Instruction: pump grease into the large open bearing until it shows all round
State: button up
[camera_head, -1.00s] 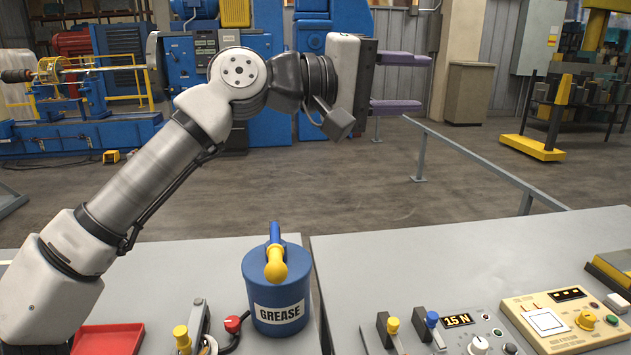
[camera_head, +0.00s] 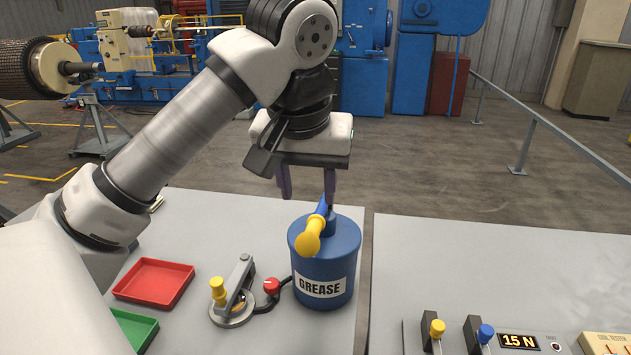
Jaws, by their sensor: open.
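A blue grease can (camera_head: 323,263) labelled GREASE stands upright on the left grey bench. A blue and yellow pump handle (camera_head: 312,234) sits on its top. My gripper (camera_head: 308,200) points down just above and behind the can's top. Its two purple fingers are apart with nothing seen between them. The right finger tip is close to the blue part of the handle; I cannot tell whether they touch. No large open bearing can be made out for sure in this view.
A lever fixture with a yellow knob (camera_head: 218,288) and a red knob (camera_head: 271,287) stand left of the can. A red tray (camera_head: 154,283) and a green tray (camera_head: 133,330) lie further left. The right bench (camera_head: 480,262) is clear at its back, with controls at its front.

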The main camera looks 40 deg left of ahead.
aim_at(312, 226)
jog(key=b+x, duration=0.6)
jog(key=x, duration=0.4)
jog(key=shift+w, duration=0.15)
jog(key=shift+c, duration=0.2)
jog(key=c, duration=0.7)
jog(key=shift+f, duration=0.15)
